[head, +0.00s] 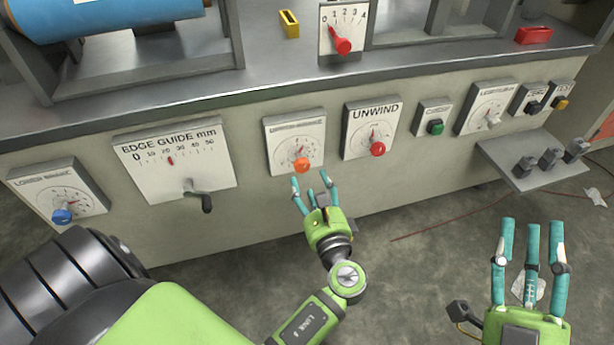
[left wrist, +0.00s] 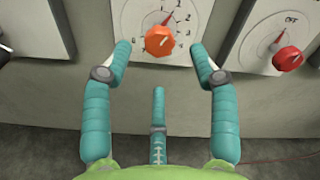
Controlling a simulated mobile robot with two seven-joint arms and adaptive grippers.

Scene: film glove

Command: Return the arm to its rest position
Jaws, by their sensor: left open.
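My left gripper (head: 312,190) is open and empty, with its teal fingers pointing up just below the orange knob (head: 301,165) on the machine's front panel. In the left wrist view my left gripper (left wrist: 160,60) has its outer fingers spread below and to either side of the orange knob (left wrist: 160,40); nothing is between them. My right gripper (head: 532,235) is at the lower right of the head view, its teal fingers apart and pointing up, with nothing visible held. It hangs over the floor, away from the panel.
The red UNWIND knob (head: 377,149) is right of the orange knob. The EDGE GUIDE dial (head: 180,160) with its dark handle and a blue knob (head: 63,216) are left. A grey shelf with pedals (head: 530,178) juts out at right. The floor (head: 420,270) before the panel is mostly clear.

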